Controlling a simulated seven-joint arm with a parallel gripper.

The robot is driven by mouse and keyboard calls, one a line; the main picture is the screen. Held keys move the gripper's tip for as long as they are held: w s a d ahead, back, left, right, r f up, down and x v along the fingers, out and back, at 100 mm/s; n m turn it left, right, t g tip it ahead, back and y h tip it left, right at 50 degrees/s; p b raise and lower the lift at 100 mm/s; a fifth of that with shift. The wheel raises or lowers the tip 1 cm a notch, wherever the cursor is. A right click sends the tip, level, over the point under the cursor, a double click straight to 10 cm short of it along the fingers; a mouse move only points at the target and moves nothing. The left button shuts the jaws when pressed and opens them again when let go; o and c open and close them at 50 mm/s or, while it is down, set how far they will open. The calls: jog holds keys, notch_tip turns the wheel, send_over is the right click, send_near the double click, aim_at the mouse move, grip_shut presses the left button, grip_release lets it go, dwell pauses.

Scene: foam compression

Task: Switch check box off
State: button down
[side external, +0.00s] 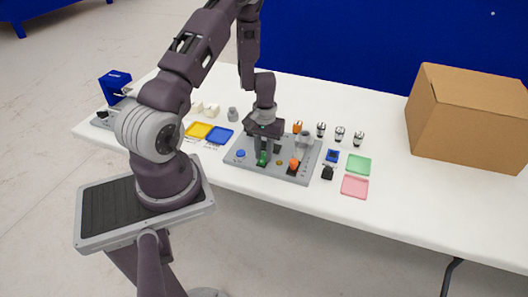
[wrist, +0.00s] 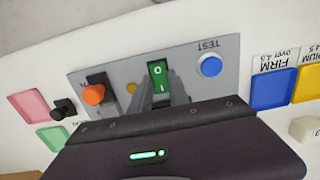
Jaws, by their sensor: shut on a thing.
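A grey control panel (side external: 240,160) lies on the white table, and its near edge shows in the wrist view (wrist: 222,52). A green rocker switch (wrist: 158,78) with O and I marks sits in it; it also shows in the side view (side external: 262,159). My gripper (wrist: 163,97) points down at the panel with its fingers shut on the switch, partly hiding its lower end. The side view shows my gripper (side external: 266,150) over the panel's front half. Which end of the rocker is pressed in, I cannot tell.
A blue button (wrist: 211,66) marked TEST and an orange knob (wrist: 94,95) flank the switch. Coloured trays, such as a pink one (side external: 355,187), lie beside the panel. Several small cylinders stand behind it. A cardboard box (side external: 470,115) stands at the right.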

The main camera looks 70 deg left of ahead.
aim_at(264, 157)
jog(key=c, duration=1.2)
grip_release()
jog(key=shift+c, duration=0.2)
jog(key=shift+r, duration=0.15)
notch_tip(264, 157, up, 7)
jog(key=shift+w+a+f, duration=0.1)
jog(key=shift+w, duration=0.05)
